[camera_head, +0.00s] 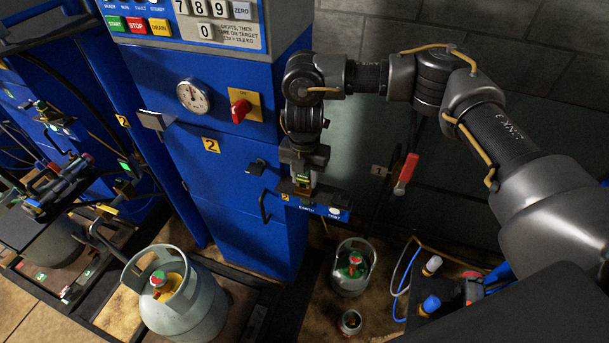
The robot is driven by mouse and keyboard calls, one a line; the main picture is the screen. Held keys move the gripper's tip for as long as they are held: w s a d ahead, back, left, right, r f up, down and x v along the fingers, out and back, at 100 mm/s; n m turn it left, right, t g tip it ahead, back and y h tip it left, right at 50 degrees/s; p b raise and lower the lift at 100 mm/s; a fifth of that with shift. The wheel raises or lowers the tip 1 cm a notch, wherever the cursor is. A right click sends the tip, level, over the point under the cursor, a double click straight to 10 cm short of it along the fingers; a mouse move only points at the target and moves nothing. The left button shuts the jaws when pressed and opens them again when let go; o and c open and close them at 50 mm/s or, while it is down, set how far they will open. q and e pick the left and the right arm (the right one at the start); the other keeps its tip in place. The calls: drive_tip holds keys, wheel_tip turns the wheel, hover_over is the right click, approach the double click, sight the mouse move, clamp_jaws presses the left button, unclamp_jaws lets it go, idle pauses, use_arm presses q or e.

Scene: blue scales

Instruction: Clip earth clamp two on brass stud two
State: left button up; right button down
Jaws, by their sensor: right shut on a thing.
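The clamp is at the bracket's top, just right of a small yellow 2 tag (285,197). Brass stud two cannot be made out; the gripper and clamp cover that spot. I cannot tell whether the clamp's jaws are around the stud. My left gripper is not in view.
The blue column (240,180) carries a gauge (193,95), a red knob (240,110) and a keypad. Grey gas cylinders (190,305) (352,267) stand below. A red-handled lever (406,173) hangs right of the bracket. Hoses and fittings lie at the lower right.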

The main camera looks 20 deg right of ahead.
drive_tip(key=shift+f+b, duration=0.3)
drive_tip(key=shift+f, duration=0.25)
drive_tip(key=c, duration=0.9)
unclamp_jaws()
drive_tip(key=shift+r, duration=0.1)
wheel_tip(320, 180, up, 11)
drive_tip(key=shift+f+b, duration=0.2)
drive_tip(key=shift+b, duration=0.7)
